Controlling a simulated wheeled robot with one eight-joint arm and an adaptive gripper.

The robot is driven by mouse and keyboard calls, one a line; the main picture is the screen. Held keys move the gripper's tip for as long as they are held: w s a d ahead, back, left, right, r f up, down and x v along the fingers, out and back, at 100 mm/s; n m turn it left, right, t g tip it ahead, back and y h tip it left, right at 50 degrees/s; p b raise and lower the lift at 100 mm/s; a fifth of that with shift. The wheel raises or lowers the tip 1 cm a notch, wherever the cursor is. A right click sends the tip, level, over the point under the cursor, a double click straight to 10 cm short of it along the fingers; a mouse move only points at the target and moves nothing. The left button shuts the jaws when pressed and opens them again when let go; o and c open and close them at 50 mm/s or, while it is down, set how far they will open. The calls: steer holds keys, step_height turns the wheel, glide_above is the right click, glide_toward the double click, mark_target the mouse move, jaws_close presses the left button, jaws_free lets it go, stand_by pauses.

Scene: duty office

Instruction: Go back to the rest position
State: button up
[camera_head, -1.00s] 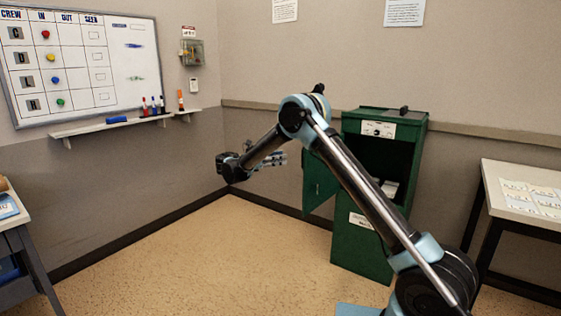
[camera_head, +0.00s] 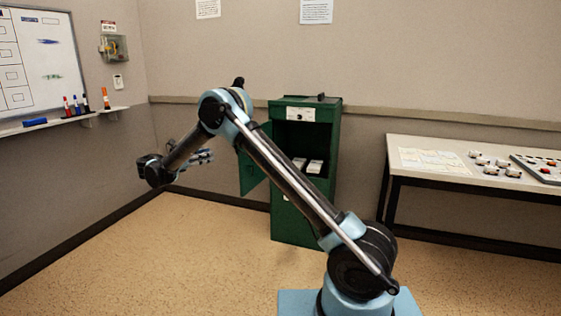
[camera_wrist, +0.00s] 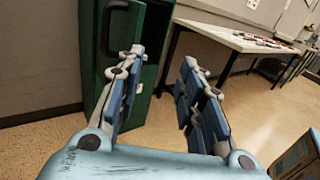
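My gripper (camera_head: 203,156) is at the end of my arm, left of the green cabinet in the head view. In the wrist view my gripper (camera_wrist: 158,88) shows its two blue-padded fingers spread apart, with nothing between them but floor and background. The green cabinet (camera_head: 298,222) stands against the back wall with its door (camera_head: 252,172) swung open to the left. Pale objects (camera_head: 314,167) lie on a shelf inside it. In the wrist view the cabinet (camera_wrist: 152,45) is beyond the left finger. My arm hides part of the cabinet's front.
A table (camera_head: 432,169) with papers, several small items and a tray (camera_head: 545,168) stands at the right. A whiteboard (camera_head: 40,60) and a marker ledge (camera_head: 60,124) are on the left wall. The floor (camera_head: 130,255) at the left front is clear.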

steer(key=d+r+m+g+y, duration=0.1)
steer(key=d+r, duration=0.2)
steer(key=d, duration=0.5)
steer(key=w+d+r+m+g+y, duration=0.1)
steer(key=d+r+m+g, duration=0.15)
steer(key=d, duration=0.45)
steer(key=d+r+m+g+y, duration=0.1)
steer(key=d+r, duration=0.2)
steer(key=d, duration=0.5)
steer(key=s+d+r+m+g+y, duration=0.1)
steer(key=s+d+m, duration=0.3)
steer(key=d, duration=0.6)
steer(key=s+d+r+m+g+y, duration=0.1)
steer(key=s+d+m+g+y, duration=0.1)
steer(key=s+d, duration=0.55)
steer(key=s+d+f+m+g+y, duration=0.1)
steer(key=s+d+f+m+y, duration=0.15)
steer(key=s+d, duration=0.5)
steer(key=s+d+f+m+y, duration=0.2)
steer(key=s+d+f+m, duration=0.25)
steer(key=s, duration=0.55)
steer(key=s+f+m+y, duration=0.4)
steer(key=s+f+m, duration=0.3)
steer(key=s+f, duration=0.5)
steer(key=s, duration=0.2)
steer(key=shift+s+a, duration=0.4)
